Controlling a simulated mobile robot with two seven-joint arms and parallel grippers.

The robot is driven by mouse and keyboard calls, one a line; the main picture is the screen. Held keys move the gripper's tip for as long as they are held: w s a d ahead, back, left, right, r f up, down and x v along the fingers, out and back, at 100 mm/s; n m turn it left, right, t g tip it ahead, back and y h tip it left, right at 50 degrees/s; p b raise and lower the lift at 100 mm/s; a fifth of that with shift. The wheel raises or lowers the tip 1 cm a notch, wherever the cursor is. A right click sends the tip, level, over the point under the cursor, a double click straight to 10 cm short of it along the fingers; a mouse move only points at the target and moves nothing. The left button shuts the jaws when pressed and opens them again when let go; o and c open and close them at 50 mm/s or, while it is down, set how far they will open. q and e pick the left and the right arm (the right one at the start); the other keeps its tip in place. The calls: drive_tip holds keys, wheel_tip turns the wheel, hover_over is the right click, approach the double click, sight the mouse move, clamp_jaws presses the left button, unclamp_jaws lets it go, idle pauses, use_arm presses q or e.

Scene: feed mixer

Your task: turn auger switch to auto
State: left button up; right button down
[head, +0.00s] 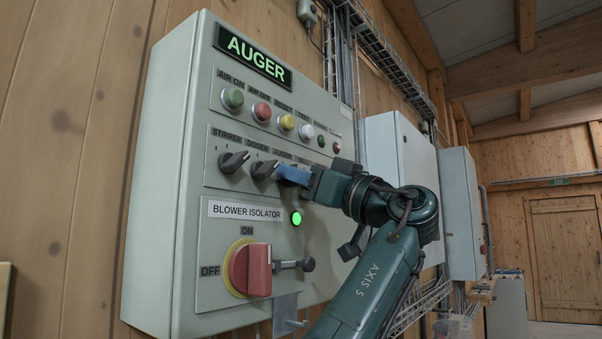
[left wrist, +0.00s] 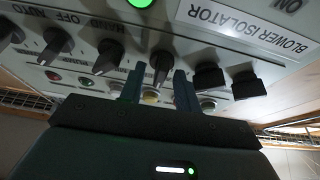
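The grey control panel (head: 205,240) carries a lit AUGER sign (head: 252,54) and a row of dark rotary switches. The stirrer switch (head: 234,161) and doser switch (head: 264,169) show at the left of the row. The auger switch is hidden behind my left gripper (head: 284,173) in the head view. In the left wrist view, a dark switch knob (left wrist: 162,64), by its place the auger switch, stands between the fingertips of my left gripper (left wrist: 159,80). The fingers are apart, with a gap on the left; contact on the right is unclear. My right gripper is out of view.
Push buttons, among them a green one (head: 232,98) and a red one (head: 262,111), sit above the switches. Below are a lit green lamp (head: 296,218) and the red blower isolator handle (head: 250,270). More grey cabinets (head: 400,160) stand to the right.

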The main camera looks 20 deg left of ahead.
use_arm(q)
drive_tip(key=shift+c, duration=0.4)
clamp_jaws()
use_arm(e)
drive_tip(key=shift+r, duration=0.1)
use_arm(q)
drive_tip(key=shift+m, duration=0.4)
drive_tip(key=m+t+h, duration=0.1)
drive_tip(key=m, duration=0.3)
drive_tip(key=m+t+h+b, duration=0.1)
drive_tip(key=m+t, duration=0.1)
drive_tip(key=m, duration=0.1)
drive_tip(key=m+t+h+b, duration=0.1)
drive_tip(key=m+h, duration=0.1)
drive_tip(key=m, duration=0.2)
drive_tip(key=shift+s+m+t, duration=0.1)
drive_tip(key=shift+m+t, duration=0.2)
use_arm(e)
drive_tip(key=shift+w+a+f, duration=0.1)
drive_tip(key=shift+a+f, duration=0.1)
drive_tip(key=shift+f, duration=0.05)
use_arm(q)
drive_tip(key=shift+m, duration=0.3)
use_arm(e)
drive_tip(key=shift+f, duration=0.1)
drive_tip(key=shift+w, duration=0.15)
